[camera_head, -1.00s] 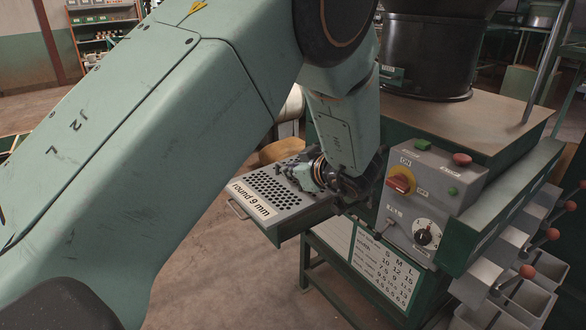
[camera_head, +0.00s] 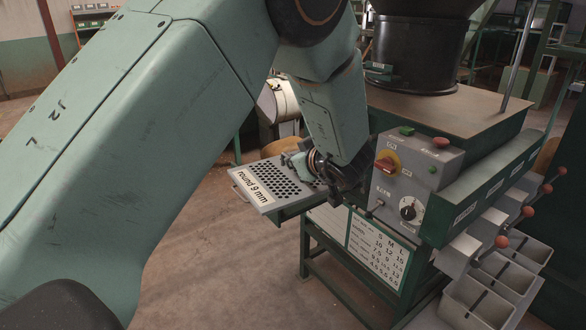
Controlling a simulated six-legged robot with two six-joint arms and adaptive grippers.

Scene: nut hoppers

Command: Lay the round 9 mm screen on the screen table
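The round 9 mm screen (camera_head: 262,184) is a grey perforated tray with a white "round 9 mm" label and a handle at its front left. It sticks out level to the left of the green machine, next to the control box. My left gripper (camera_head: 300,166) is over the screen's right rear part, at or touching its top. My own wrist and the dark gripper body hide the fingertips, so I cannot tell whether they grip it. The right gripper is not in view. I cannot make out a screen table.
The control box (camera_head: 412,170) with a red switch and dial stands right of the screen. Grey bins (camera_head: 494,285) with red-knobbed levers are at lower right. A size chart (camera_head: 376,252) hangs below. A black drum (camera_head: 415,50) stands behind. Bare floor (camera_head: 215,265) lies left of the machine.

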